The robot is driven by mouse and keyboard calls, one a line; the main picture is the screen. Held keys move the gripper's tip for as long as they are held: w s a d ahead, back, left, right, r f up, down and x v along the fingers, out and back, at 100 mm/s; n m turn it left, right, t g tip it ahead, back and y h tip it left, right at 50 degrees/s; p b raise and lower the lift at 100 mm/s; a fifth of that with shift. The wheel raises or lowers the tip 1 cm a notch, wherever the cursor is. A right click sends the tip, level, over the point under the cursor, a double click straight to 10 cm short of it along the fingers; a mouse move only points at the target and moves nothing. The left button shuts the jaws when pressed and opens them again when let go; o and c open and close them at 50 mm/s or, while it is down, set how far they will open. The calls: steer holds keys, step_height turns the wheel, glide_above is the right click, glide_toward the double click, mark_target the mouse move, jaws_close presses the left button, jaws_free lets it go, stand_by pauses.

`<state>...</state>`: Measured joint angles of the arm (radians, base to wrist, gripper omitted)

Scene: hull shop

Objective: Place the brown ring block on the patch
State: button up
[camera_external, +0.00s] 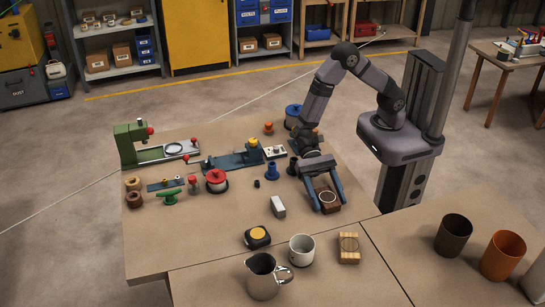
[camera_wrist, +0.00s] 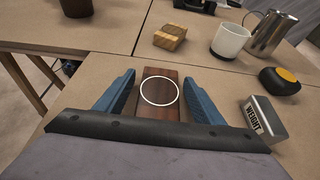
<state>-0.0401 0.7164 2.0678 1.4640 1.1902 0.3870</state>
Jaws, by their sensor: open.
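A dark reddish-brown block (camera_external: 329,208) with a pale ring on its top sits on the table near its right edge. In the wrist view this brown ring block (camera_wrist: 160,93) lies between my fingers, its white ring facing up. My gripper (camera_external: 329,203) is open, with one blue finger on each side of the block; gaps show between block and fingers in the wrist view (camera_wrist: 158,78). A light wooden block (camera_external: 348,248) with a dark ring on top stands nearer the front. I cannot make out which mark is the patch.
A grey weight (camera_external: 278,207) lies left of my gripper. A black and yellow round item (camera_external: 257,238), a white mug (camera_external: 302,249) and a metal jug (camera_external: 263,277) stand toward the front. Tools and fixtures, including a green press (camera_external: 130,143), crowd the table's back and left.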

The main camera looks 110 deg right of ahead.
steer(key=shift+r, duration=0.15)
steer(key=v, duration=1.2)
steer(key=shift+b, duration=0.4)
steer(key=s+n+h+p, duration=0.1)
steer(key=s, duration=0.1)
steer(key=s+r+n+g+h+p, duration=0.1)
steer(key=s, duration=0.1)
steer(key=s+n+g+h+p, duration=0.1)
steer(key=s, duration=0.1)
steer(key=shift+d+r+n+p, duration=0.25)
steer(key=shift+d+n+p, duration=0.05)
steer(key=shift+d+n, duration=0.1)
steer(key=s+d+r+n+t+h+p, duration=0.1)
steer(key=s+d+r+n+h+p, duration=0.2)
steer(key=s+d+n+h+p, duration=0.1)
steer(key=s+d+r+n+t+h+p, duration=0.1)
steer(key=s+d+r+n+h+p, duration=0.2)
steer(key=d+n+h, duration=0.3)
steer(key=s+d+n+p, duration=0.1)
steer(key=d+n, duration=0.2)
steer(key=n, duration=0.1)
steer(key=shift+p, duration=0.35)
